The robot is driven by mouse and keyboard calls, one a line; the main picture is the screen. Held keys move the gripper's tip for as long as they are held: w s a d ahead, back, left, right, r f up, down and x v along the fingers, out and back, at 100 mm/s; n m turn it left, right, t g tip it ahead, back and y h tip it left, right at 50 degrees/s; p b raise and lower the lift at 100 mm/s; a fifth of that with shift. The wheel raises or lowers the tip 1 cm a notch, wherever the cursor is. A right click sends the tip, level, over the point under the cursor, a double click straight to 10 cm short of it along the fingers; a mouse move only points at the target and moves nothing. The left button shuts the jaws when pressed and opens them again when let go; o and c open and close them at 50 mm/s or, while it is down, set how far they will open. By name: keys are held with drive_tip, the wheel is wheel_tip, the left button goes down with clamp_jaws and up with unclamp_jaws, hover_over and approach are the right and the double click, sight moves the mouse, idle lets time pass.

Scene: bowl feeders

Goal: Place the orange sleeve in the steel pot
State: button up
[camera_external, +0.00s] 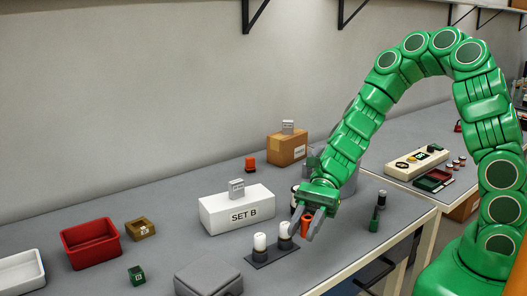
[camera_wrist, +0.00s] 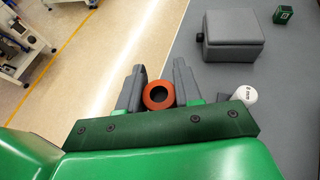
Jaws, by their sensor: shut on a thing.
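The orange sleeve (camera_external: 305,223) is held between the two grey fingers of my gripper (camera_external: 306,230), above the table near its front edge. In the wrist view my gripper (camera_wrist: 159,72) has a finger on each side of the sleeve (camera_wrist: 158,107), whose round open end faces the camera. I cannot clearly make out a steel pot. A grey object (camera_external: 313,161) is partly hidden behind my arm, and I cannot tell what it is.
White-topped posts stand on a dark plate (camera_external: 262,262) just left of my gripper. A white SET B box (camera_external: 237,211), grey box (camera_external: 207,276), red bin (camera_external: 90,243) and cardboard box (camera_external: 286,148) stand on the table. A dark green-black item (camera_external: 376,216) stands right of my gripper.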

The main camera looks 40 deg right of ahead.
idle(0.3)
drive_tip(key=w+d+r+n+t+h, duration=0.3)
drive_tip(key=w+d+n, duration=0.5)
drive_tip(key=d+n, duration=0.4)
drive_tip(key=w+d+r+n+t+h, duration=0.25)
drive_tip(key=w+d+n, duration=0.6)
drive_tip(key=d, duration=0.55)
drive_tip(key=w+d+r+n+t+h, duration=0.25)
drive_tip(key=w+d+n, duration=0.55)
drive_tip(key=d+n, duration=0.45)
wheel_tip(320, 180, down, 11)
drive_tip(key=m, duration=0.1)
drive_tip(key=shift+r, duration=0.15)
idle(1.4)
drive_tip(key=shift+w, duration=0.1)
